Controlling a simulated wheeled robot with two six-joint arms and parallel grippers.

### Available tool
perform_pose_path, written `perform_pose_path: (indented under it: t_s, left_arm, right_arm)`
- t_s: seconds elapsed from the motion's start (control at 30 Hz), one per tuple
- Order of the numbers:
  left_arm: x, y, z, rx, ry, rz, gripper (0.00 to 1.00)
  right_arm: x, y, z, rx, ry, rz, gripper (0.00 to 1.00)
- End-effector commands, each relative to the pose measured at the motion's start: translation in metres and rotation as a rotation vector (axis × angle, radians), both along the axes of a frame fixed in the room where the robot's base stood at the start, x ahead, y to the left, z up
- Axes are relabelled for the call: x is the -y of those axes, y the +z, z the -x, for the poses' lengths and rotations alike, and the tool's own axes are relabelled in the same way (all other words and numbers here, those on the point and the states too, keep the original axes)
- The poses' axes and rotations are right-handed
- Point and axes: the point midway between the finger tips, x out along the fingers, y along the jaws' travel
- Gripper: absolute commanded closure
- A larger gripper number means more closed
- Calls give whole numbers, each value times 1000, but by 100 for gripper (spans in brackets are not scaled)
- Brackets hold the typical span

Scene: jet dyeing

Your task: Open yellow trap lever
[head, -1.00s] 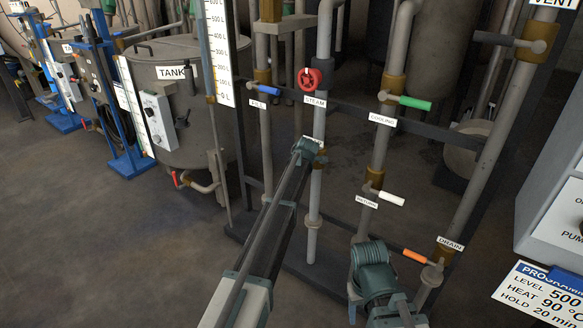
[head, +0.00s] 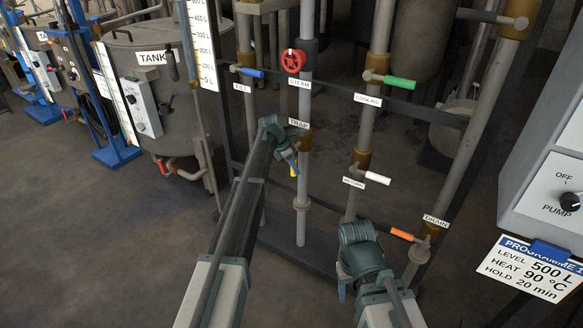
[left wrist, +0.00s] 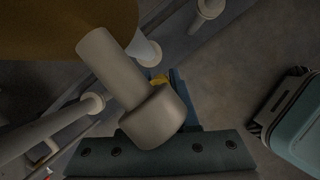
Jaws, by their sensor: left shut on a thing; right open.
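The yellow trap lever (head: 294,171) is on the pipe under the TRAP label (head: 298,123), mostly hidden by my left gripper (head: 289,160). Its visible yellow end points down, close beside the pipe. My left gripper is shut on the lever. In the left wrist view, a small yellow bit of the lever (left wrist: 158,79) shows at the fingers, behind a grey valve stem (left wrist: 125,80) that hides most of the grip. My right gripper (head: 342,291) is low in front of the pipes, apart from the levers; its fingers are small in view.
A pump panel (head: 560,190) stands at right. Floor at left is clear.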

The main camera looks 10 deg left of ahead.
Motion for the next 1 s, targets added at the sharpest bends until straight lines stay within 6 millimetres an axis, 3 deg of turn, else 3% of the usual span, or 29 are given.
perform_pose_path:
  t_s: [0.57, 0.6, 0.73, 1.0]
  left_arm:
    - [3, 0, 3, -16, -1, 27, 100]
    - [4, 0, 3, -16, -2, 26, 66]
    - [3, 0, 3, -14, -1, 25, 43]
    - [2, 0, 2, -11, 0, 23, 42]
  right_arm:
    - [0, -1, 0, 0, 0, 0, 42]
    - [0, -1, 0, 0, 0, 0, 42]
    - [0, -1, 0, 0, 0, 0, 42]
    - [0, -1, 0, 0, 0, 0, 42]
